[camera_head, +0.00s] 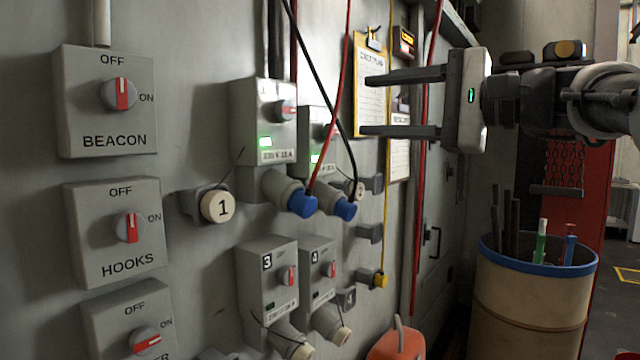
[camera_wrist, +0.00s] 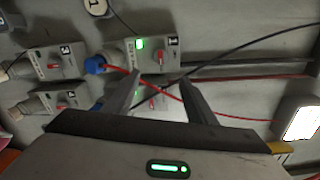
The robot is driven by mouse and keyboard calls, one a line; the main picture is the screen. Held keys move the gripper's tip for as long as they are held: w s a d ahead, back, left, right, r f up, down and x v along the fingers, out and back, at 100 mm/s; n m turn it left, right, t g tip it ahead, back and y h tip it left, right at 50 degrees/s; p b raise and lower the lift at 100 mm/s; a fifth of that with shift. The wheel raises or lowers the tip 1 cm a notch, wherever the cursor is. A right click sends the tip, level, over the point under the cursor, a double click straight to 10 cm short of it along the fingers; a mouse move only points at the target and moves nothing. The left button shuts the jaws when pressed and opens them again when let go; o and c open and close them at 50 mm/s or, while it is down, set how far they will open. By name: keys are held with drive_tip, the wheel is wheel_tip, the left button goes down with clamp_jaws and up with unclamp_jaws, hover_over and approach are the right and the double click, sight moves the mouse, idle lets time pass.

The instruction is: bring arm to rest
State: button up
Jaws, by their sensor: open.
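My gripper (camera_head: 403,104) is at the upper right in the head view, its two dark fingers apart and pointing left toward the wall panel. Nothing is between the fingers. In the wrist view my gripper (camera_wrist: 165,92) shows two spread fingers with the wall sockets behind them. A socket box with a green light (camera_head: 264,125) is on the wall to the left of the fingers, and it also shows in the wrist view (camera_wrist: 148,50). Two blue plugs, one (camera_head: 302,204) on a red cable and one (camera_head: 345,209) on a black cable, sit in the upper sockets.
Switch boxes marked BEACON (camera_head: 108,140) and HOOKS (camera_head: 125,262) are on the left wall. Sockets 3 (camera_head: 267,290) and 4 (camera_head: 317,290) have cream caps below. A blue-rimmed drum (camera_head: 530,310) with rods stands at right. A clipboard (camera_head: 366,105) hangs behind the fingers.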

drive_tip(key=s+a+f+n+g+h+p, duration=0.1)
drive_tip(key=s+f+n+g+h, duration=0.15)
drive_tip(key=s+f, duration=0.45)
drive_tip(key=s+a+f+n+g+h+p, duration=0.1)
drive_tip(key=s+f+h, duration=0.25)
drive_tip(key=f, duration=0.85)
drive_tip(key=s+a+f+n+g+h+p, duration=0.15)
drive_tip(key=s+f+h, duration=0.25)
drive_tip(key=f, duration=0.5)
drive_tip(key=s+d+f+n+h, duration=0.4)
drive_tip(key=s+d+f+n, duration=0.1)
drive_tip(key=f, duration=0.3)
drive_tip(key=shift+s+d+f, duration=0.3)
drive_tip(key=shift+s+d, duration=0.3)
drive_tip(key=shift+d, duration=0.1)
